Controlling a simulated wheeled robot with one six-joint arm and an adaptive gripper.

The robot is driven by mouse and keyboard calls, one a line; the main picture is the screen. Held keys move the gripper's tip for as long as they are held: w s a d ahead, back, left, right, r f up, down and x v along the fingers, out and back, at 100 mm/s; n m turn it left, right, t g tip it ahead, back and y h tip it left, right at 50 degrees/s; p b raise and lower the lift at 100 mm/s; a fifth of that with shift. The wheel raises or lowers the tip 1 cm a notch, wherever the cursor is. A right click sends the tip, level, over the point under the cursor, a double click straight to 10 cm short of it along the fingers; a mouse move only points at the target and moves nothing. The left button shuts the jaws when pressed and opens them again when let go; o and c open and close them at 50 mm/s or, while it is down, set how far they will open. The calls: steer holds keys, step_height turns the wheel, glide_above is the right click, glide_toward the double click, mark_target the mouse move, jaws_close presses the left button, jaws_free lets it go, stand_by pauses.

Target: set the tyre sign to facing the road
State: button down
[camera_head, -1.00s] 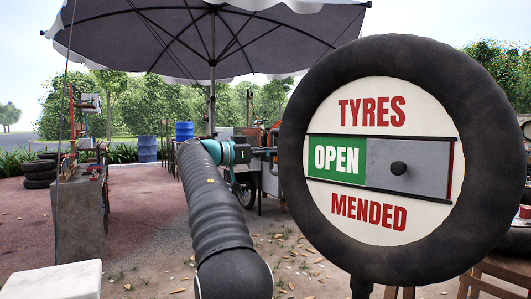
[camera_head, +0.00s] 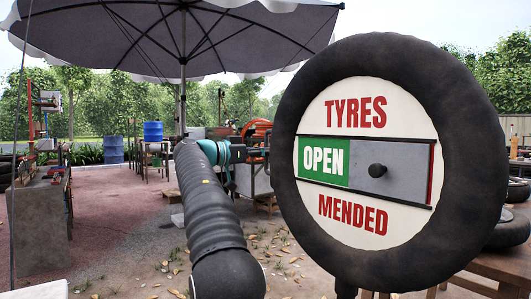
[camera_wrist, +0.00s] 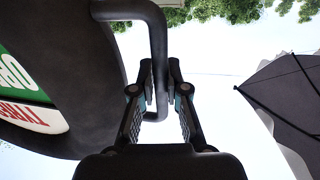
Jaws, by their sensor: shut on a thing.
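The tyre sign (camera_head: 473,150) is a dark tyre ring around a white face reading "TYRES MENDED". Its face is turned towards my head camera, slightly angled. A slider strip on the face shows a green "OPEN" panel (camera_head: 323,158) beside a grey plate with a dark round knob (camera_head: 377,171). In the wrist view the tyre (camera_wrist: 95,75) fills the left side, with a bent dark bar handle (camera_wrist: 157,40) coming from it. My gripper (camera_wrist: 160,98) is shut on this handle. In the head view my gripper (camera_head: 256,153) is at the sign's left edge, its fingertips hard to make out.
A large grey umbrella (camera_head: 240,35) stands behind, its edge also in the wrist view (camera_wrist: 285,100). A stone block (camera_head: 40,225) is at left. A wooden stand (camera_head: 490,270) is at lower right.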

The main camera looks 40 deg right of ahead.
steer(key=shift+d+r, duration=0.15)
steer(key=shift+d, duration=0.05)
steer(key=c, duration=1.2)
jaws_free()
steer(key=shift+s+d, duration=0.1)
steer(key=shift+d, duration=0.3)
steer(key=v, duration=1.2)
steer(key=shift+a, duration=0.35)
